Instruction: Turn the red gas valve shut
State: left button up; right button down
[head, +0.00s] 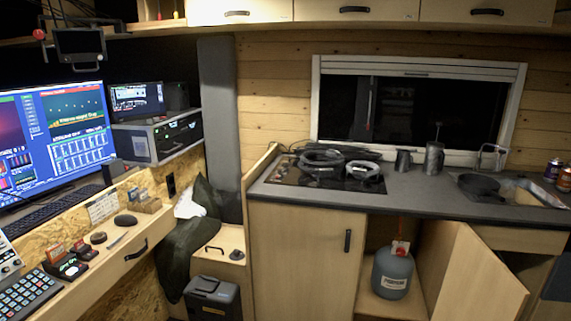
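A grey gas bottle (392,275) with a white label stands upright in the open cupboard under the kitchen counter. At its top is a small red and white part (400,247), too small to tell the valve from a tag or its turn position. A thin orange-red line, seemingly a hose, runs up from it. Neither of my grippers is in view.
The cupboard door (480,280) stands open to the right of the bottle; the closed door (300,262) is to its left. The counter (415,200) above carries a hob with coiled cables, metal mugs and a sink. A desk (110,245) and dark box (212,298) stand left.

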aim_at(401, 252)
jog(key=i+l+u, duration=0.15)
jog(key=l, duration=0.85)
jog(key=i+l+u, duration=0.15)
jog(key=l, duration=0.9)
jog(key=i+l+u, duration=0.1)
jog(key=l, duration=0.95)
jog(key=i+l+u, duration=0.15)
jog(key=l, duration=0.95)
jog(key=i+j, duration=0.1)
jog(key=j, duration=0.15)
